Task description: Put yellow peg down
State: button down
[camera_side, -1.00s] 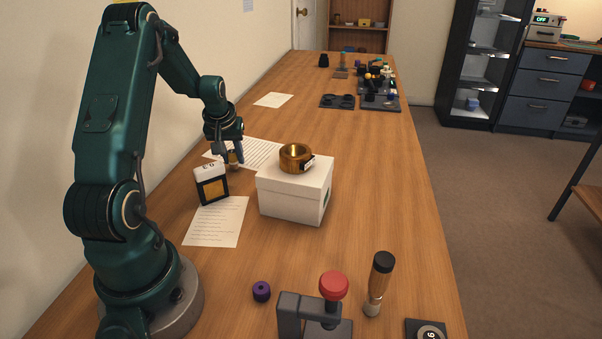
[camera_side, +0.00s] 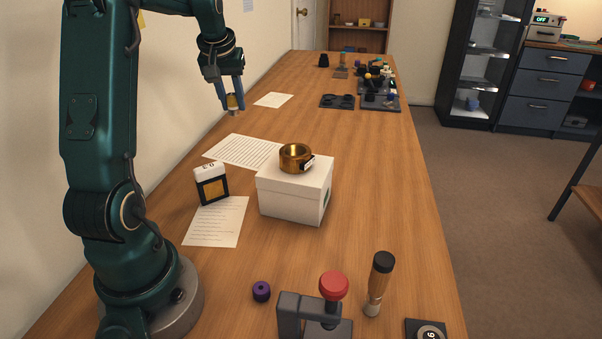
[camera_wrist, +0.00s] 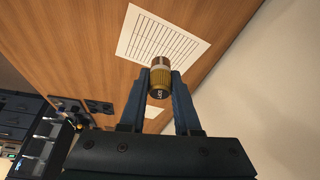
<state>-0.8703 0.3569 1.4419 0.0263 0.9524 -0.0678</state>
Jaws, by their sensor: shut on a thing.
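The yellow peg (camera_side: 233,102), a short cylinder with a yellow-gold middle and a silvery end, is held between the blue fingers of my gripper (camera_side: 231,106). In the wrist view the peg (camera_wrist: 160,83) shows small dark marks on its side and a finger on each side of it. My gripper is shut on the peg and points down. It is high above the table, clear of everything. In the side view the fingers hide part of the peg.
A lined sheet (camera_side: 240,150) lies on the table behind a white-topped card box (camera_side: 211,184). A white box (camera_side: 291,199) bears a brass ring (camera_side: 294,157). Black trays (camera_side: 338,101) stand far back.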

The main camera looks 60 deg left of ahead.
jog(key=w+d+m, duration=0.2)
jog(key=d, duration=0.4)
jog(key=w+d+m+t+h, duration=0.1)
jog(key=w+d+m, duration=0.1)
jog(key=d, duration=0.5)
jog(key=w+d+m, duration=0.2)
jog(key=w+d, duration=0.1)
jog(key=d, duration=0.4)
jog(key=shift+w+t+h, duration=0.2)
jog(key=shift+t+h, duration=0.1)
jog(key=shift+h, duration=0.1)
jog(key=s+d+m+h, duration=0.2)
jog(key=s+d+m, duration=0.15)
jog(key=d, duration=1.15)
jog(key=m, duration=0.1)
send_over(355, 252)
jog(key=s, duration=0.2)
notch_tip(355, 252, down, 4)
jog(key=f, duration=1.1)
jog(key=shift+w+f, duration=0.1)
jog(key=shift+w, duration=0.15)
jog(key=shift+f, duration=0.1)
jog(key=c, duration=0.6)
grip_release()
